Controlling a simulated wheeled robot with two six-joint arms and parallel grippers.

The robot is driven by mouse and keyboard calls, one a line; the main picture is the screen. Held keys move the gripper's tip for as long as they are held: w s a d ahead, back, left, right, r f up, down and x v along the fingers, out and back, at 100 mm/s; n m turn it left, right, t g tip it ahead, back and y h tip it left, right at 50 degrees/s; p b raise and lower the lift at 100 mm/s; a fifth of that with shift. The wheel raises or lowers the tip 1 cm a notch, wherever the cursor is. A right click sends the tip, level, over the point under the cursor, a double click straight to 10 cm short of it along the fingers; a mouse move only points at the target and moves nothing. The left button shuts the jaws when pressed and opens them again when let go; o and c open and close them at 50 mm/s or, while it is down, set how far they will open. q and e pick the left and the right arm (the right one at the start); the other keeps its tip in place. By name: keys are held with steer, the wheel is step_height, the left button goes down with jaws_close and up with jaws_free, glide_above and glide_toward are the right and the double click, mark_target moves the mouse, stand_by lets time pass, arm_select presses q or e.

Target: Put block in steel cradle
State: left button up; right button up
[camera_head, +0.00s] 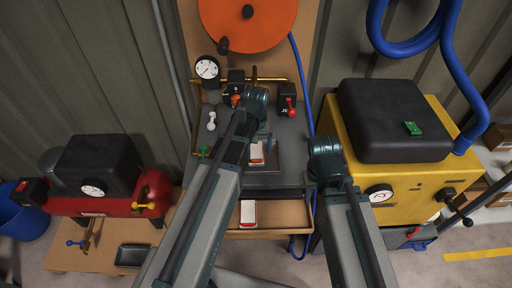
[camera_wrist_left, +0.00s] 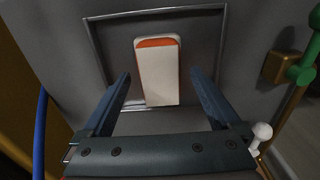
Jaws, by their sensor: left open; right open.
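A white block with an orange end (camera_wrist_left: 158,80) lies within a thin raised steel rim (camera_wrist_left: 89,45) on a grey surface, which looks like the steel cradle. A similar white and red block (camera_head: 248,212) lies in the brown tray (camera_head: 285,213) below. My right gripper (camera_head: 327,160) is to the right; its fingers are hard to make out.
A yellow machine with a black top (camera_head: 395,120) stands at right. A red compressor (camera_head: 105,175) stands at left. A gauge (camera_head: 207,68), a red-handled valve (camera_head: 288,100) and a green valve (camera_wrist_left: 300,73) sit around the grey surface. An orange disc (camera_head: 250,20) is above.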

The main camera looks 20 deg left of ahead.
mark_target(256, 150)
arm_select(q)
step_height(256, 150, up, 11)
steer(key=p, duration=1)
steer(key=s+d+m+y, duration=0.1)
steer(key=s+d+m, duration=0.6)
steer(key=s+d, duration=0.3)
steer(key=s, duration=0.4)
steer(key=shift+s+d, duration=0.2)
steer(key=shift+d, duration=0.05)
